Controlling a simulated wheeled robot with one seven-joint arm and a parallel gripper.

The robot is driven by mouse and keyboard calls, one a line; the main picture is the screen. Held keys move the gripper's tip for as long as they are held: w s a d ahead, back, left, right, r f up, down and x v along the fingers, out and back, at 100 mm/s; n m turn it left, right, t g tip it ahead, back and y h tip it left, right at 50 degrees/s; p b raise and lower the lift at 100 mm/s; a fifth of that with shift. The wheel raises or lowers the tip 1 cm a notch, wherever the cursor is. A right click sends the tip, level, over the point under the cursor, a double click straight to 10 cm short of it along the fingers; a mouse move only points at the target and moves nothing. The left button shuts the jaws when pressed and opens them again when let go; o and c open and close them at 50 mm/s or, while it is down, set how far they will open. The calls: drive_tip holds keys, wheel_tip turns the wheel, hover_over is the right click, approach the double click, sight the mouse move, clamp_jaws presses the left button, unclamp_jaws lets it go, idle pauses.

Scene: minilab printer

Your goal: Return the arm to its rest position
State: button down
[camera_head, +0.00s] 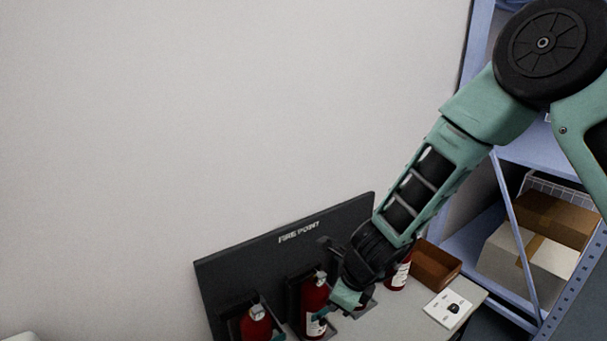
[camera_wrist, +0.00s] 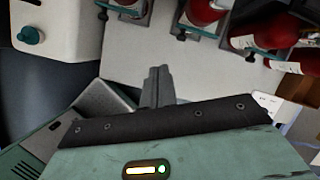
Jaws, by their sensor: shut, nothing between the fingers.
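My arm reaches from the upper right down to the lower middle of the head view, stretched out over a pale bench top. My gripper (camera_head: 324,313) is at its lower end, in front of the red fire extinguishers. In the wrist view my gripper's fingers (camera_wrist: 157,84) are together, with nothing between them. They point over the pale surface, apart from the extinguishers. The fingertips are small and partly lost against the extinguisher in the head view.
A black FIRE POINT board (camera_head: 235,275) stands behind red extinguishers (camera_head: 313,295). A brown open box (camera_head: 435,264) and a white plate with a black knob (camera_head: 448,307) lie to the right. Blue shelving (camera_head: 545,155) holds cartons. A white machine with a teal knob (camera_wrist: 75,30) is at the wrist view's left.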

drive_tip(key=s+a+r+n+g+y, duration=0.2)
drive_tip(key=s+a+r+n, duration=0.2)
drive_tip(key=s+r+n, duration=1.15)
drive_tip(key=s+d+r+n+h, duration=0.3)
drive_tip(key=s+d+n+h, duration=0.2)
drive_tip(key=s+d+n, duration=0.85)
drive_tip(key=w+a+r+n+p, duration=0.1)
drive_tip(key=w+r+p, duration=0.1)
drive_tip(key=r+p, duration=0.6)
drive_tip(key=w+a+r+n+p, duration=0.1)
drive_tip(key=a+r+p, duration=0.1)
drive_tip(key=r+p, duration=0.5)
drive_tip(key=shift+w+a+r+g+p, duration=0.2)
drive_tip(key=shift+w+r+g+p, duration=0.2)
drive_tip(key=shift+p, duration=0.15)
drive_tip(key=shift+f, duration=0.1)
drive_tip(key=c, duration=2.1)
unclamp_jaws()
drive_tip(key=shift+c, duration=0.2)
